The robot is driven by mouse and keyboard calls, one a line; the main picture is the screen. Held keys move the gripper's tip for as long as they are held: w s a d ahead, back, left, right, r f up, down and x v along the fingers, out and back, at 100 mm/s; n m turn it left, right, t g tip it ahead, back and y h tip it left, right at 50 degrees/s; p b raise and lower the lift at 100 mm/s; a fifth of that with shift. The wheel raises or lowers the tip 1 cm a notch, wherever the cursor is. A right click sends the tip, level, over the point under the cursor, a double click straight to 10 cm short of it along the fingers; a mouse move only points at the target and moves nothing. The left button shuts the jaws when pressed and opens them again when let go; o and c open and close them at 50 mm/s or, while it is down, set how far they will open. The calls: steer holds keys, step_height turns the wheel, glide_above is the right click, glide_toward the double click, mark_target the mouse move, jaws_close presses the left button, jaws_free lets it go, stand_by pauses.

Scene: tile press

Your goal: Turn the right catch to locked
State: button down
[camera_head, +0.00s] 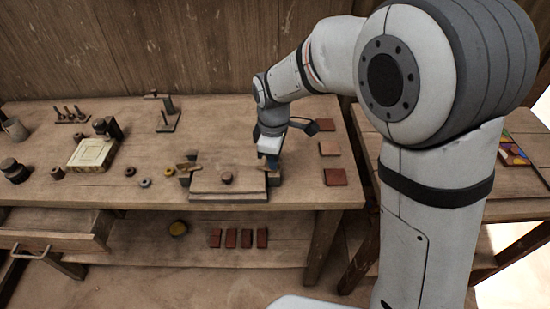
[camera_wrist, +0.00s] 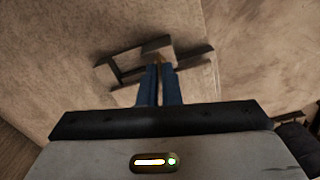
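The tile press (camera_head: 228,196) is a wooden block with a flat lid and a dark round knob (camera_head: 227,178), near the bench's front edge. Its left catch (camera_head: 188,166) is a brass-coloured piece at the back left corner. My gripper (camera_head: 271,164) points down at the press's right side and hides the right catch in the head view. In the wrist view my blue fingers (camera_wrist: 160,74) are close together with a small brass-coloured bit of the right catch (camera_wrist: 157,60) between their tips. Dark bracket bars (camera_wrist: 128,62) lie around it. The catch's angle is mostly hidden.
Dark red tiles (camera_head: 335,177) lie on the bench right of the press. Small rings (camera_head: 145,183) and a pale block (camera_head: 92,155) are to the left. An upright stand (camera_head: 167,115) is behind. More tiles (camera_head: 238,238) lie on the lower shelf. A drawer (camera_head: 55,235) is open at left.

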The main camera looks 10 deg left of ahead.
steer(key=c, duration=1.6)
jaws_free()
step_height(320, 180, up, 8)
steer(key=shift+f, duration=0.1)
steer(key=s+d+r+m+t, duration=0.15)
steer(key=d+m, duration=0.25)
steer(key=d, duration=0.4)
steer(key=s+d+r+m, duration=0.25)
steer(key=d+m, duration=0.25)
steer(key=d, duration=0.4)
steer(key=s+d+m, duration=0.3)
steer(key=s+d+f+m+t, duration=0.1)
steer(key=s+d+m, duration=0.2)
steer(key=d, duration=0.1)
steer(key=s+d+f+m, duration=0.1)
steer(key=s+d+m, duration=0.1)
steer(key=s+d, duration=0.1)
steer(key=shift+s+d+f+m, duration=0.25)
steer(key=shift+s+m, duration=0.15)
steer(key=shift+s, duration=0.05)
